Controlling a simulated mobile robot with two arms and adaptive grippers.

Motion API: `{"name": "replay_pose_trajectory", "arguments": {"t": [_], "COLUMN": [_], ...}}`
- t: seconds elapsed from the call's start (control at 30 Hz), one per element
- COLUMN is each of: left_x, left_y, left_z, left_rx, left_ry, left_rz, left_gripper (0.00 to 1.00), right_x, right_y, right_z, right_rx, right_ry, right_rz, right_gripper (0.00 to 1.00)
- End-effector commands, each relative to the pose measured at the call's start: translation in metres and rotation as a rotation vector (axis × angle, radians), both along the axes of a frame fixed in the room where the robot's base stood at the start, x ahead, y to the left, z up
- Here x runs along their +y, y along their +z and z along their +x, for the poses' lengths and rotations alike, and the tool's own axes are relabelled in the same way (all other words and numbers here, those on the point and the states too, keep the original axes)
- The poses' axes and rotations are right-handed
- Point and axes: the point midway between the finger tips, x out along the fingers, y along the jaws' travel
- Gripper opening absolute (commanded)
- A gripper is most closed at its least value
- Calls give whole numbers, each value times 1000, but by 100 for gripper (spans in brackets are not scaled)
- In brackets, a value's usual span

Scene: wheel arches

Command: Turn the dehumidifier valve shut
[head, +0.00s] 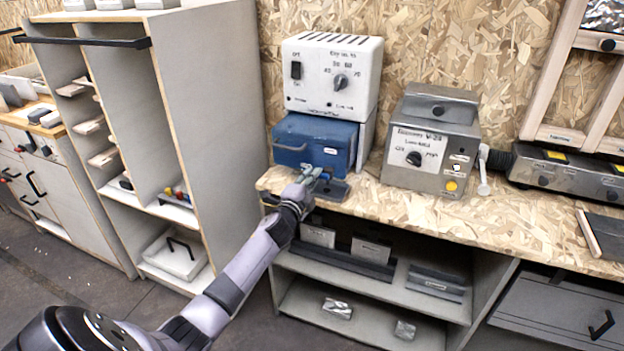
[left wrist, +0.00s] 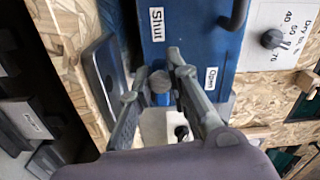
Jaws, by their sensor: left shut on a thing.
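The white dehumidifier (head: 332,75) with a dial and a switch stands on a blue unit (head: 300,143) on the chipboard worktop. In the left wrist view the blue front (left wrist: 195,40) carries a "Shut" label (left wrist: 157,25) and an "Open" label (left wrist: 211,78). A grey round valve knob (left wrist: 160,83) shows between the fingers of my left gripper (left wrist: 158,66). The gripper (head: 312,176) is shut on the valve, low at the front of the blue unit. The fingers hide part of the valve, so I cannot tell its exact turn. My right gripper is out of view.
A grey metal instrument box (head: 432,135) stands to the right on the worktop (head: 400,212). A grey tray (left wrist: 106,75) lies close beside the gripper. A tall open cabinet (head: 205,110) rises to the left. Shelves with dark trays lie below the worktop.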

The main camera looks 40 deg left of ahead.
Motion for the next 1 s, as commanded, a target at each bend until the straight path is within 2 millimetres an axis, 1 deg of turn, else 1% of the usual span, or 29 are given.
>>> {"name": "replay_pose_trajectory", "arguments": {"t": [0.43, 0.47, 0.5, 0.77, 1.0], "left_x": [0, 0, 0, 0, 0], "left_y": [-1, -1, -1, -1, -1], "left_z": [0, 0, 0, 0, 0], "left_rx": [-2, -2, -2, -2, -2], "left_ry": [1, 1, 1, 0, 0], "left_rz": [-13, -13, -12, -11, -10], "left_gripper": [0, 18, 20, 38, 38], "right_x": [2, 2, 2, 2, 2], "right_y": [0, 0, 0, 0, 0], "right_z": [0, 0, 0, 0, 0], "right_rx": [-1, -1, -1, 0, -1], "right_ry": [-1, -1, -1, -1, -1], "right_rz": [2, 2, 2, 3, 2], "right_gripper": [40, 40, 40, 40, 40]}}
